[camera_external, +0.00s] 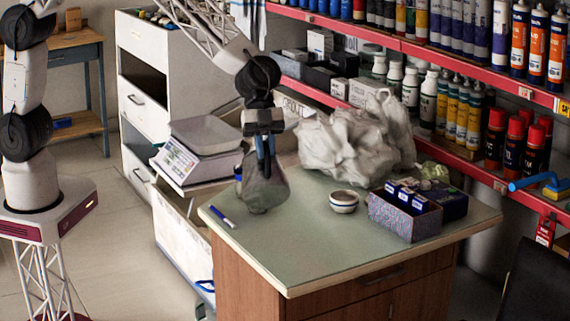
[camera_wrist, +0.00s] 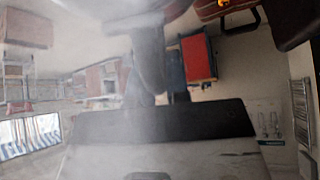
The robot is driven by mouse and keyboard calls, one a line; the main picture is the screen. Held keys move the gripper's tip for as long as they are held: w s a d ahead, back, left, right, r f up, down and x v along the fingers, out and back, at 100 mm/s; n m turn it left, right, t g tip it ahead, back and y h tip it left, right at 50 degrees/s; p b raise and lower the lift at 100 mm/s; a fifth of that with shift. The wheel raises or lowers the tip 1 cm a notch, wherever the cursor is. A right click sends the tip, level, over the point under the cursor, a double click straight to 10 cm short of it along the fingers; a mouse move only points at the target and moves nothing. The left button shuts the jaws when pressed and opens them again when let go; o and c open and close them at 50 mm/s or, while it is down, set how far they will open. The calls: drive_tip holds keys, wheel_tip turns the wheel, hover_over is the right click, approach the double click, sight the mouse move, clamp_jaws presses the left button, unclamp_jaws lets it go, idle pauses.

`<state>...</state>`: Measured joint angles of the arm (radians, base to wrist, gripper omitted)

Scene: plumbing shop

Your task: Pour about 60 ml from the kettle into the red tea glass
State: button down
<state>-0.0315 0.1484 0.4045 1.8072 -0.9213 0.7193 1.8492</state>
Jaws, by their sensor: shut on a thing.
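My gripper (camera_external: 264,150) points down at the left part of the counter. It is shut on the kettle (camera_external: 264,190), a dark grey, rounded vessel below the fingers. The kettle looks roughly upright, and its base is on or just above the green counter top; I cannot tell which. Its spout and any liquid inside cannot be made out. I cannot identify a red tea glass in either view; it may be hidden behind the kettle or other things. The wrist view is hazy and does not clearly show the kettle or the fingertips.
The green counter (camera_external: 310,255) has free room at its front. On it are a white bowl with a blue band (camera_external: 343,202), a blue pen (camera_external: 222,216), a patterned box (camera_external: 404,222) and a crumpled plastic bag (camera_external: 345,145). A scale (camera_external: 195,160) stands left; red-edged shelves (camera_external: 440,55) are behind.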

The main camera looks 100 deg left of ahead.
drive_tip(key=shift+s+a+r+h+b, duration=0.15)
drive_tip(key=shift+a+r+h+b, duration=0.2)
drive_tip(key=shift+r+h+b, duration=0.05)
drive_tip(key=shift+s+a+r+t+h+b, duration=0.3)
drive_tip(key=shift+a+r+t+h+b, duration=0.1)
drive_tip(key=shift+a+r+b, duration=0.15)
drive_tip(key=shift+b, duration=0.35)
drive_tip(key=shift+s+a+r+h+b, duration=0.2)
drive_tip(key=shift+a+r+h+b, duration=0.25)
drive_tip(key=shift+b, duration=2.1)
drive_tip(key=shift+s+a+r+t, duration=0.1)
drive_tip(key=shift+s+a+t, duration=0.05)
drive_tip(key=shift+a+t, duration=0.15)
drive_tip(key=shift+d, duration=0.1)
